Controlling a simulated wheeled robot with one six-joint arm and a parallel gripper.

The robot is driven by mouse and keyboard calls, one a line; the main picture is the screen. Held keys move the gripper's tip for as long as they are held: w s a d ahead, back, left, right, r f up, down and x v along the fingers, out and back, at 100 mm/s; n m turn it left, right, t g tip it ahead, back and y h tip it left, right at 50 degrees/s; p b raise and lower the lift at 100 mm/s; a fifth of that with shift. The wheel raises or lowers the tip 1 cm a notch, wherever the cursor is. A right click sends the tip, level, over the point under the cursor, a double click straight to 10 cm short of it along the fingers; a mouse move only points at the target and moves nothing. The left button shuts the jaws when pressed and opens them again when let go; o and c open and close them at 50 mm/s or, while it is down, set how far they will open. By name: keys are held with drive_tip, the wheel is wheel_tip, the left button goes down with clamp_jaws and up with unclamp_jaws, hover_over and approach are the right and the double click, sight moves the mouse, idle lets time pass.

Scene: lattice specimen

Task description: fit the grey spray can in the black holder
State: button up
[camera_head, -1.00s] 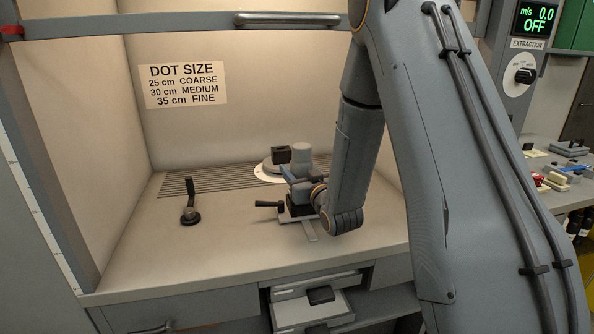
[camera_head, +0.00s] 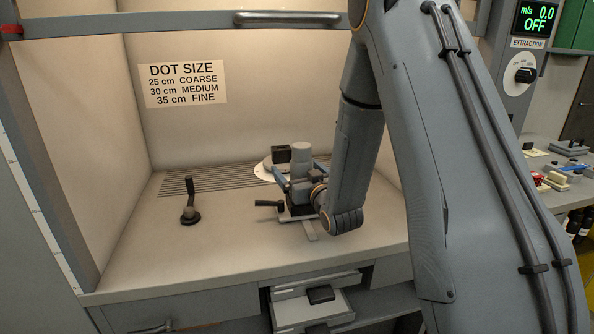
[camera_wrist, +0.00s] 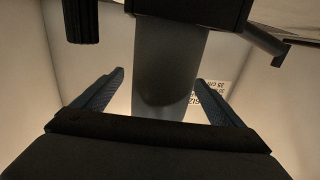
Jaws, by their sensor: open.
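The grey spray can (camera_head: 301,160) stands upright in the head view, with its lower end over a black holder (camera_head: 297,213) on the bench. In the wrist view the can (camera_wrist: 168,65) meets the black holder (camera_wrist: 190,10) at the top edge; how deep it sits is hidden. My gripper (camera_head: 299,170) is open around the can, one blue finger on each side. In the wrist view the gripper (camera_wrist: 160,78) shows gaps between both fingers and the can.
A black-knobbed handle (camera_head: 268,204) sticks out left beside the holder. A black block (camera_head: 281,154) on a white disc (camera_head: 264,171) stands behind. An open drawer (camera_head: 310,306) is below. The bench between lever and holder is clear.

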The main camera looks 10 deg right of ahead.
sight(304, 176)
drive_tip(key=shift+s+d+p, duration=0.15)
drive_tip(key=shift+s+d, duration=0.05)
drive_tip(key=shift+s, duration=1.05)
drive_tip(key=shift+s+d+p, duration=0.15)
drive_tip(key=shift+s+d, duration=0.05)
drive_tip(key=shift+s, duration=1)
drive_tip(key=shift+s, duration=0.15)
drive_tip(key=s+d+b, duration=0.1)
drive_tip(key=s, duration=0.6)
drive_tip(key=shift+s+d, duration=0.15)
drive_tip(key=shift+s, duration=0.1)
drive_tip(key=shift+f, duration=0.1)
